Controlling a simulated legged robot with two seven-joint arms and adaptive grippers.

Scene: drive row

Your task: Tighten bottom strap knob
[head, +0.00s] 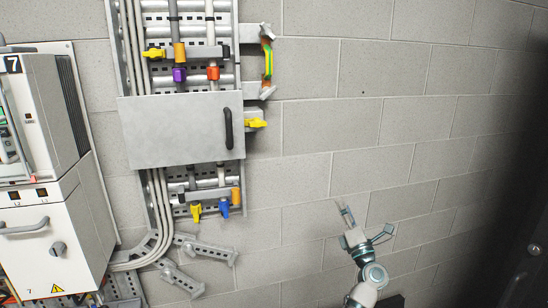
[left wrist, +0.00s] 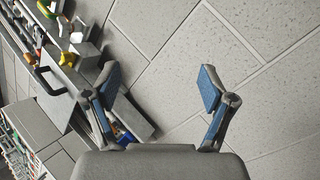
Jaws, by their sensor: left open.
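A yellow knob (head: 257,123) sticks out from the right side of a grey box with a dark handle. Below the box, a yellow knob (head: 196,212) and a blue knob (head: 224,210) hang side by side on the lower bracket. I cannot tell which one is the bottom strap knob. My left gripper (head: 365,222) is open and empty, below and right of all three, apart from them. In the left wrist view its spread fingers (left wrist: 158,92) face bare wall. A yellow knob (left wrist: 67,59) shows at the upper left there. My right gripper is in neither view.
The grey box (head: 180,130) with its handle (head: 228,128) covers the middle of the rack. A yellow-green strap-like piece (head: 268,60) sits at upper right. A white cabinet (head: 55,225) stands left. Angled grey ducts (head: 205,250) cross the lower wall. The block wall (head: 390,110) at right is clear.

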